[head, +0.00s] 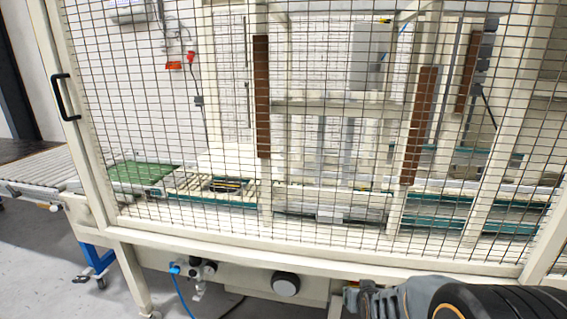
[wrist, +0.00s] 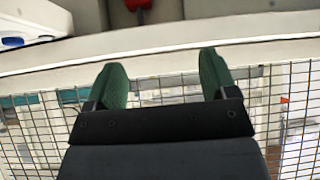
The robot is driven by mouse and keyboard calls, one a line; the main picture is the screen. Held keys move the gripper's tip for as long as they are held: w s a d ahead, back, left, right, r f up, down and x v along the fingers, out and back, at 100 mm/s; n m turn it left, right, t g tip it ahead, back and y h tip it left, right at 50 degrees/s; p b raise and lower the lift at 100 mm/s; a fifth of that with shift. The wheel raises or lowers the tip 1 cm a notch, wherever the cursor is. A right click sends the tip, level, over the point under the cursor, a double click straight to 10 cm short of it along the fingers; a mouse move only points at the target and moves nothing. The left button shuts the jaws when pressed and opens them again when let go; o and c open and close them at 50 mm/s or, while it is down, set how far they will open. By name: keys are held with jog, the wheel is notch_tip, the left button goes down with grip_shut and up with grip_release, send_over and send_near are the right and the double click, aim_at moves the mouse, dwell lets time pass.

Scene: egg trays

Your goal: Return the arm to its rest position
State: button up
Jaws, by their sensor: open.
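My gripper (wrist: 162,85) shows in the wrist view with its two green-padded fingers apart and nothing between them. Behind the fingers are a pale beam and a wire mesh panel. In the head view, my arm (head: 455,300) reaches in from the lower right corner, in front of the lower frame of the caged machine. The fingers cannot be made out clearly in the head view.
A mesh-fenced machine (head: 330,247) with a cream frame fills most of the head view. A roller conveyor (head: 40,168) runs in from the left, near a green belt (head: 145,173). Below the frame are a black round knob (head: 286,284) and a blue hose (head: 184,296). Grey floor is open at lower left.

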jog(key=s+a+r+g+p, duration=0.2)
jog(key=s+r+p, duration=0.2)
jog(key=r, duration=0.4)
jog(key=s+a+r+g+p, duration=0.1)
jog(key=s+r+p, duration=0.2)
jog(key=s+r, duration=0.3)
jog(key=s+a+r+n+g+y+p, duration=0.1)
jog(key=s+r+p, duration=0.3)
jog(key=r, duration=0.6)
jog(key=shift+s+a+r+g+p, duration=0.3)
jog(key=shift+s+a+g, duration=0.35)
jog(key=shift+a+g, duration=0.15)
